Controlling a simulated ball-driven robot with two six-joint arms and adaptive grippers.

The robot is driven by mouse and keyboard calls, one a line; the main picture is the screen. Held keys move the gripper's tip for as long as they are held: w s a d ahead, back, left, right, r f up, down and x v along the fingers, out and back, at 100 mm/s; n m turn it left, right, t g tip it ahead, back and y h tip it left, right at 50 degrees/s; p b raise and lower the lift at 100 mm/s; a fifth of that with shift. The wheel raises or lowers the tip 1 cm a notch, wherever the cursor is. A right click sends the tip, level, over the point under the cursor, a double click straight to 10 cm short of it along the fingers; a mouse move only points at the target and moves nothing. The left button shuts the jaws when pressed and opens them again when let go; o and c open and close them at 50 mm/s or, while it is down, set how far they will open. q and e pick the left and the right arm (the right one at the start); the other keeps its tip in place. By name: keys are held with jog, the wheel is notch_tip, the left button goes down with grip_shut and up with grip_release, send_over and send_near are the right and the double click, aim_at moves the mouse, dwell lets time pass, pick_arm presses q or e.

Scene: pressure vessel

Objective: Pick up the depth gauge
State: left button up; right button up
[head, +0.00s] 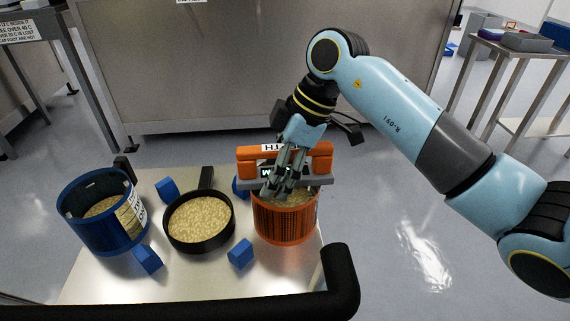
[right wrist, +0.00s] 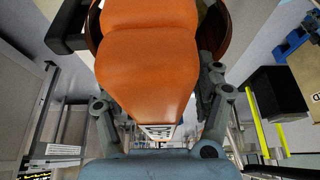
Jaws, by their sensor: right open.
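The depth gauge (head: 319,163), with an orange handle, a white label and a grey crossbar, sits across the top of an orange pot (head: 285,225). My right gripper (head: 280,185) is over it, fingers pointing down in front of the handle and hiding part of the gauge. In the right wrist view the orange handle (right wrist: 148,60) fills the space between the two open fingers (right wrist: 155,85). I cannot tell whether either finger touches it. My left gripper is not in view.
A blue pot (head: 88,225) and a black pan (head: 198,222), both with grainy beige contents, stand left of the orange pot on a metal cart top (head: 190,278). Blue blocks (head: 147,259) lie around them. A black bar (head: 341,285) runs along the front edge.

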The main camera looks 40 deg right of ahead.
aim_at(275, 147)
grip_shut()
dwell(0.4)
jog(key=shift+r+b, duration=0.3)
jog(key=shift+b, duration=0.05)
notch_tip(275, 147, up, 4)
jog(key=shift+r+p, duration=0.15)
jog(key=shift+p, duration=0.7)
jog(key=s+d+r+p, duration=0.4)
jog(key=s+d+r, duration=0.2)
jog(key=s, duration=0.4)
jog(key=shift+r, duration=0.3)
